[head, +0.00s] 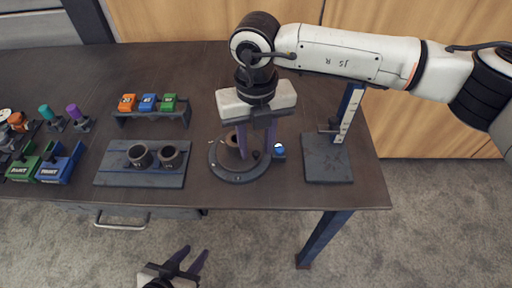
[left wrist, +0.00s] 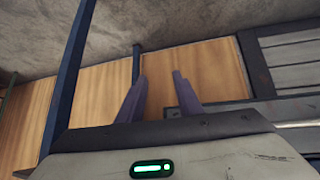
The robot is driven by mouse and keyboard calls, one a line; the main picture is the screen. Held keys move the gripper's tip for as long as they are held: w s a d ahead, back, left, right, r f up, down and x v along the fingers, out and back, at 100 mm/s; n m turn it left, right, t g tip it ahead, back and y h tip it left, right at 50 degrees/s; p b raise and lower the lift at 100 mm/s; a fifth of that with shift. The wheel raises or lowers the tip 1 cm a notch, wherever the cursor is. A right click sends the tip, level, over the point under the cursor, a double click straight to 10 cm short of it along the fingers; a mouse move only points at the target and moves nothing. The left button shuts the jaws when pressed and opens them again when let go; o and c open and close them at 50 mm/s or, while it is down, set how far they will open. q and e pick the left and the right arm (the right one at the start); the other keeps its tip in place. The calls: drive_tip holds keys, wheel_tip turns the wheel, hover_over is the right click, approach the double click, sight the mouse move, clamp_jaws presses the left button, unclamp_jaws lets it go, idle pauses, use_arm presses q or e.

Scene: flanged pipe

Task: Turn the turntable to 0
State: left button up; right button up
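The round dark turntable (head: 239,174) sits near the table's front edge in the head view. A brown pipe piece (head: 231,139) stands on it, partly hidden by my right gripper. My right gripper (head: 257,153) points down over the turntable, its purple fingers apart. A small dark knob (head: 256,156) shows between the fingertips; I cannot tell whether they touch it. A small blue-and-white marker (head: 279,149) is at the turntable's right side. My left gripper (head: 194,255) is open and empty in front of the table; its spread fingers also show in the left wrist view (left wrist: 158,90).
A grey plate with two dark cups (head: 139,155) lies left of the turntable. A rack (head: 151,117) holds orange, blue and green blocks. A stand with an upright post (head: 327,165) is at the right. Paint bins (head: 58,168) and tools crowd the far left.

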use_arm(q)
drive_tip(key=shift+w+r, duration=0.25)
drive_tip(key=shift+w, duration=0.3)
use_arm(e)
drive_tip(key=shift+f, duration=0.3)
clamp_jaws()
use_arm(q)
drive_tip(key=shift+s+f, duration=0.15)
drive_tip(key=shift+s, duration=0.05)
drive_tip(key=shift+f, duration=0.1)
drive_tip(key=shift+f, duration=0.1)
